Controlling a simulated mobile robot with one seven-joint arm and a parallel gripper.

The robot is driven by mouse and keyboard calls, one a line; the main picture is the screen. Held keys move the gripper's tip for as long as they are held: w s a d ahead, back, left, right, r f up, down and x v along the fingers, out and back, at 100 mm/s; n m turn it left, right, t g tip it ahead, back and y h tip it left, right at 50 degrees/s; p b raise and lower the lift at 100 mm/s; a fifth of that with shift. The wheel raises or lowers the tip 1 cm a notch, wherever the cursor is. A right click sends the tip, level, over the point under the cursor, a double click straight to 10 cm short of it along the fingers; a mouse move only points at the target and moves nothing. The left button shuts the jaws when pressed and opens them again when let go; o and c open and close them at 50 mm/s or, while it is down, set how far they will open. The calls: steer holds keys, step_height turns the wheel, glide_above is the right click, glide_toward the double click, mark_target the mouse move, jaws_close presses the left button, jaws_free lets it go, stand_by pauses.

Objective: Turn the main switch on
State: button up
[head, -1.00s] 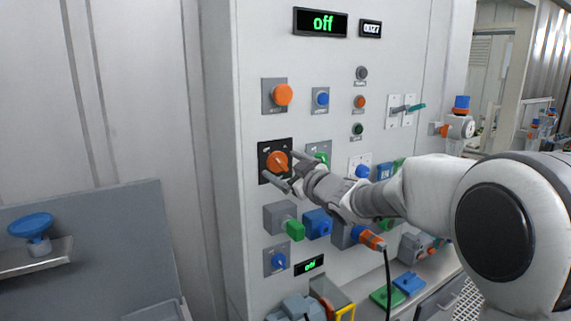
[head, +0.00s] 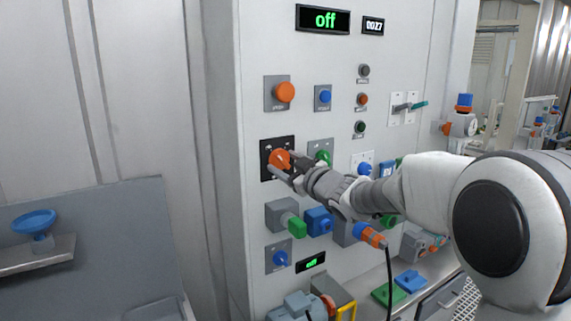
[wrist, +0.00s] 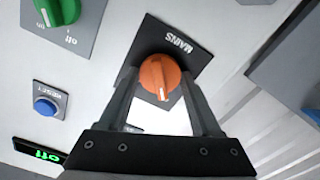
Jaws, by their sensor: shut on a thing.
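The main switch is an orange rotary knob (head: 279,160) on a black square plate (head: 290,147) on the panel. In the wrist view the knob (wrist: 159,76) sits between my two fingers, and the plate (wrist: 190,50) reads "MAINS". My gripper (head: 285,166) is shut on the knob, one finger on each side. The wrist view shows my gripper (wrist: 160,95) from behind, with a white mark on the knob's face.
An orange push button (head: 285,92) is above the switch.

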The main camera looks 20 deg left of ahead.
steer(key=m+p, duration=0.2)
steer(key=m, duration=0.1)
steer(key=shift+r+m, duration=0.1)
steer(key=shift+m, duration=0.3)
steer(key=m+p, duration=0.2)
steer(key=m, duration=0.1)
steer(key=shift+m, duration=0.4)
steer(key=m+p, duration=0.2)
steer(key=m, duration=0.2)
steer(key=shift+m+p, duration=0.55)
steer(key=shift+m, duration=1.55)
steer(key=o, duration=1.4)
steer(key=shift+c, duration=0.2)
steer(key=shift+s, duration=0.1)
